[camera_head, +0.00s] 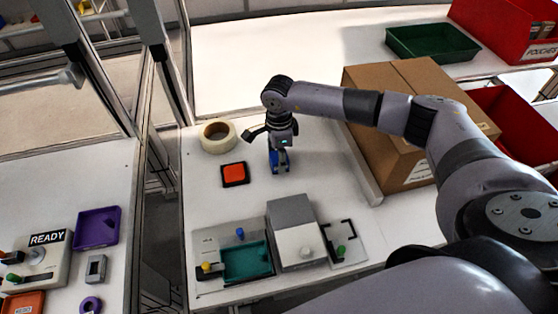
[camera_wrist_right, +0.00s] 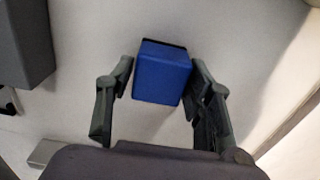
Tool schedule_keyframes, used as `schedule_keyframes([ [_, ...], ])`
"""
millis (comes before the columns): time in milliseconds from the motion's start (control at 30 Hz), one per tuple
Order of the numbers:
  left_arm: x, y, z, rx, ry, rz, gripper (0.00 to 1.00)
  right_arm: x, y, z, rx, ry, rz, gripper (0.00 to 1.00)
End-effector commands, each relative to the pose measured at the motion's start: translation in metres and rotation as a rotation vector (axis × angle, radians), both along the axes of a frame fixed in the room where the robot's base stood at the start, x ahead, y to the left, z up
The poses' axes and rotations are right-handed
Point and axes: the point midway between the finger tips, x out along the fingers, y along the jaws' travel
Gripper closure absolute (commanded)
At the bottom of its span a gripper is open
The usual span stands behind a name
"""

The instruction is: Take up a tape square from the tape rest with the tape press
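A blue block (camera_head: 279,161), which looks like the tape press, stands on the white worktop under my right gripper (camera_head: 280,154). In the right wrist view the blue block (camera_wrist_right: 162,73) lies between the two fingers of the gripper (camera_wrist_right: 160,85). A narrow gap shows between the block and the left finger; the right finger is close against its side, and I cannot tell if it touches. An orange-red square on a black pad (camera_head: 234,174) lies left of the block; I cannot tell whether this is the tape rest. My left gripper is out of view.
A cream tape roll (camera_head: 219,136) lies behind the orange-red square. A fixture with a teal tray (camera_head: 247,262) and grey box (camera_head: 292,232) stands in front. A cardboard box (camera_head: 400,150) stands right, under my arm. Green (camera_head: 432,44) and red bins are at the back right.

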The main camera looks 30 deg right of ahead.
Motion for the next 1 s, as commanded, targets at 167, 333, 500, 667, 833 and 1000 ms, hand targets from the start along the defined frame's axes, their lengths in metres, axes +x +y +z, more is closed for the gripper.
schedule_keyframes([
  [167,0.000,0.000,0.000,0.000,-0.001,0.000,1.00,0.000,0.000,0.000,0.000,0.000,0.000,0.66],
  [333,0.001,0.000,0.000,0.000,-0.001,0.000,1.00,0.000,0.000,0.000,0.000,0.000,0.000,0.78],
  [500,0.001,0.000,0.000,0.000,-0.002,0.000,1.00,0.000,0.000,0.000,0.000,0.000,0.000,0.89],
  [667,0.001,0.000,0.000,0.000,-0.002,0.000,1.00,0.000,0.000,0.001,0.000,-0.001,0.000,0.91],
  [833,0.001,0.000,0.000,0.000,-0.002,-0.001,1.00,0.001,0.000,0.002,0.001,-0.001,0.000,0.91],
  [1000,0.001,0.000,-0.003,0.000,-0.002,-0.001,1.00,0.001,0.000,0.014,0.001,-0.003,0.000,0.91],
])
